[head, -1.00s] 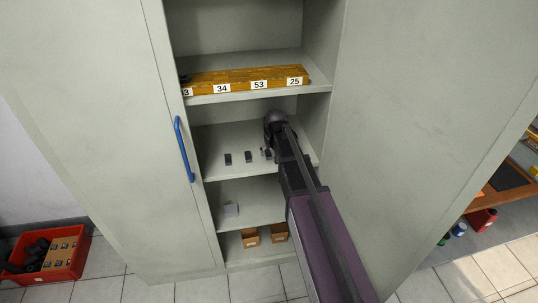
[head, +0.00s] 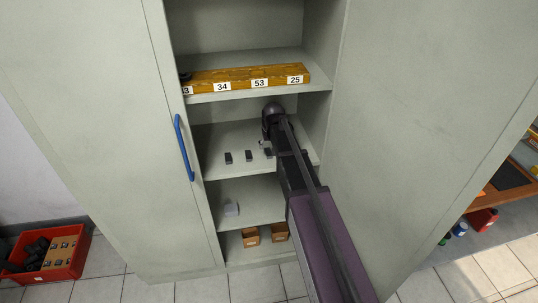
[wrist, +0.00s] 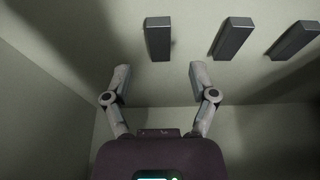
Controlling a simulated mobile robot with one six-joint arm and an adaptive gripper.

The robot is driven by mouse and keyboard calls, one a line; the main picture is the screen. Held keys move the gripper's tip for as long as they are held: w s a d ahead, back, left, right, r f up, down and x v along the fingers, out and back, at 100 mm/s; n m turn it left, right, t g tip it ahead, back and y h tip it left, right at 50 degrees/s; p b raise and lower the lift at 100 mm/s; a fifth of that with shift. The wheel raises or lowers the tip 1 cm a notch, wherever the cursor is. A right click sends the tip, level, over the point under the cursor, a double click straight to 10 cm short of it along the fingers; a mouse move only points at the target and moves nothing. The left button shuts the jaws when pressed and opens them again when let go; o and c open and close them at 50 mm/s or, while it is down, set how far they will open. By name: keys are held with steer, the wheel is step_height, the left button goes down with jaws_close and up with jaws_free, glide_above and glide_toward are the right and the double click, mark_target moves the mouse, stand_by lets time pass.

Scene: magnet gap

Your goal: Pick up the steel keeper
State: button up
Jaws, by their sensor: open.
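Three small dark grey bars stand apart in a row on the cabinet's middle shelf. They are the left bar (head: 228,157), the middle bar (head: 249,155) and the right bar (head: 268,153). They look alike, so I cannot tell which is the steel keeper. In the wrist view, one bar (wrist: 158,39) lies ahead of my gripper (wrist: 160,76), roughly in line with the gap between the fingers. Two more bars, a middle one (wrist: 232,37) and a slanted one (wrist: 296,39), lie to its right. My gripper is open and empty, and touches no bar.
The cabinet's right inner wall (head: 315,118) is close beside my arm. A wooden strip with number labels (head: 240,80) lies on the shelf above. The middle shelf's left part is clear.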

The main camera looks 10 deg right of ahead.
mark_target(268, 152)
steer(key=shift+b+x, duration=1.85)
steer(key=shift+x, duration=0.35)
jaws_close()
